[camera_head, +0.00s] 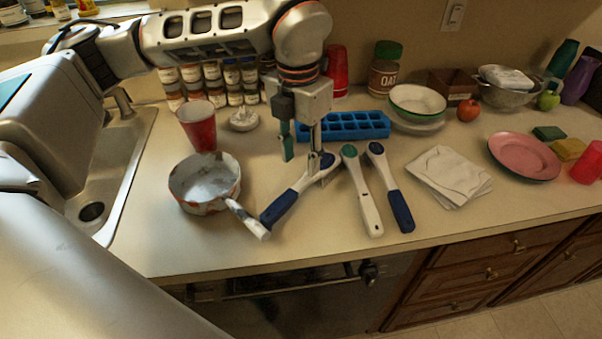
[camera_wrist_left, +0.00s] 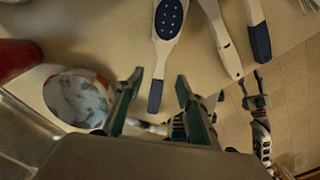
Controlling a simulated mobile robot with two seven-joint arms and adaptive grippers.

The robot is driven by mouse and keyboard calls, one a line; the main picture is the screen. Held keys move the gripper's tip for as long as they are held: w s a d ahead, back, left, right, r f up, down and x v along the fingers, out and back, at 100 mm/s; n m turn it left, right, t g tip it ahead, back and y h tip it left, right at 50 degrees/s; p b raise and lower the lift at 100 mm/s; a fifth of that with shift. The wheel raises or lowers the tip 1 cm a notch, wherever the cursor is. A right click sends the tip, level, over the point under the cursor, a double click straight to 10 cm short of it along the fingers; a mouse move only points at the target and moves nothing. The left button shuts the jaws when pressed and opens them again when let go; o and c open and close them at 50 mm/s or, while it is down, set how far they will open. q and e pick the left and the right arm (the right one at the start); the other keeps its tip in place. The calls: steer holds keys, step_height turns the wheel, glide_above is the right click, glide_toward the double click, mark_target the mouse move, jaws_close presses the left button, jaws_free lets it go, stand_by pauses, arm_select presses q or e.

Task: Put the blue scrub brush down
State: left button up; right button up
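A scrub brush with a dark blue handle (camera_head: 281,207) and white neck lies on the counter, its blue bristle head partly behind a finger of my left gripper. My left gripper (camera_head: 301,153) is above this brush with its fingers apart. In the left wrist view, the open left fingers (camera_wrist_left: 157,90) are on either side of the brush's blue handle (camera_wrist_left: 155,96), with space between. My right gripper (camera_wrist_left: 250,83) shows small in that view, fingers apart and empty, and is out of the head view.
A white-handled brush (camera_head: 366,200) and another blue-handled brush (camera_head: 400,208) lie just right. A pan (camera_head: 232,188) is left, its handle close to the first brush's end. A blue ice tray (camera_head: 358,126) is behind. Folded napkins (camera_head: 450,175) lie right; the front counter edge is near.

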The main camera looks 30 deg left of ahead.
arm_select(q)
steer(key=shift+r, duration=2)
steer(key=shift+s, duration=0.15)
